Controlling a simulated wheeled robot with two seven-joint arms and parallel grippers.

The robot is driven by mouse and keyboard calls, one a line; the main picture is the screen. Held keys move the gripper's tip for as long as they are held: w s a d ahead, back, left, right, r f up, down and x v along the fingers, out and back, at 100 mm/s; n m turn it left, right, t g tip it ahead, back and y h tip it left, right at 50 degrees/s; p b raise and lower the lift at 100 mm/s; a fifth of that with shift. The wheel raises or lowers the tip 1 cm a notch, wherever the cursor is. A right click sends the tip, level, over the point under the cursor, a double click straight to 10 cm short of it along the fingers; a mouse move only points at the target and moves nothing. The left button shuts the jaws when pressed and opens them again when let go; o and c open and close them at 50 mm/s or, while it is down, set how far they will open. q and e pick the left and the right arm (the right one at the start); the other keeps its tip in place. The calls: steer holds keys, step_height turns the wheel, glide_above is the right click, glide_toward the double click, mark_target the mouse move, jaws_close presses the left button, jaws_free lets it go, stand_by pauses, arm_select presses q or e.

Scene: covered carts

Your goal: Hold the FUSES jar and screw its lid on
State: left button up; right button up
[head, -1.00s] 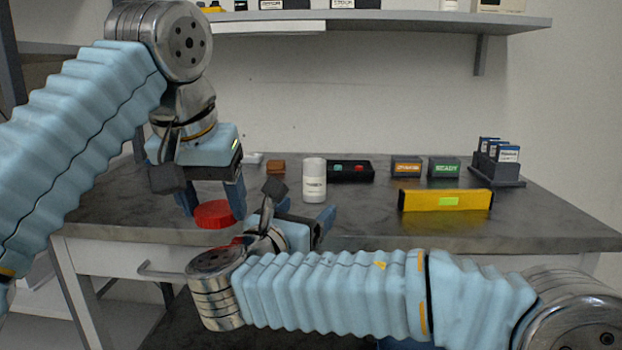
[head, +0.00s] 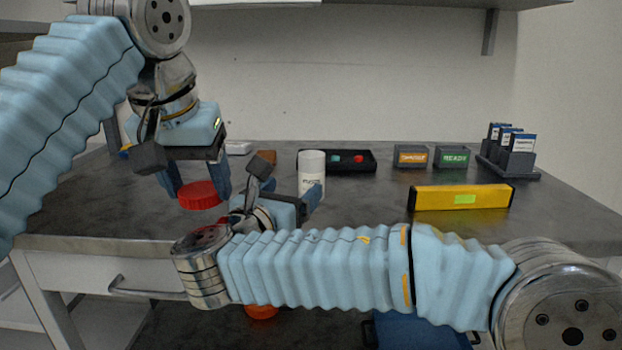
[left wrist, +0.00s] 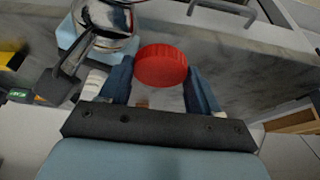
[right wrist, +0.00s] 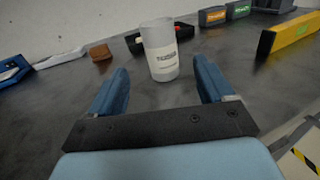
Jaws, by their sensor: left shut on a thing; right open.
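The white jar (head: 312,165) stands upright on the grey table with a label too small to read surely. The jar (right wrist: 160,50) shows no red lid on it in the right wrist view. My right gripper (right wrist: 158,78) is open, its fingers pointing at the jar, which stands ahead and between their lines. In the head view my right gripper (head: 292,192) partly hides the jar's lower part. The red ribbed lid (head: 200,195) is between the fingers of my left gripper (head: 197,184), left of the jar. The left wrist view shows the lid (left wrist: 161,66) gripped at the fingertips.
Behind the jar lies a black box with coloured buttons (head: 345,160) and a brown block (head: 264,157). To the right are a yellow level-like bar (head: 435,197), two small labelled boxes (head: 411,156) and a rack of cards (head: 515,150). My right forearm crosses the table's front edge.

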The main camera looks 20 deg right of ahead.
mark_target(307, 176)
steer(key=x, duration=0.6)
steer(key=shift+w+d, duration=0.25)
steer(key=shift+d, duration=0.05)
arm_select(q)
steer(key=shift+r+p, duration=0.3)
arm_select(e)
steer(key=shift+x, duration=2.6)
steer(key=shift+r, duration=0.2)
steer(key=c, duration=1)
arm_select(q)
steer(key=shift+r, duration=0.15)
arm_select(e)
steer(key=shift+r, duration=0.2)
steer(key=shift+c, duration=0.3)
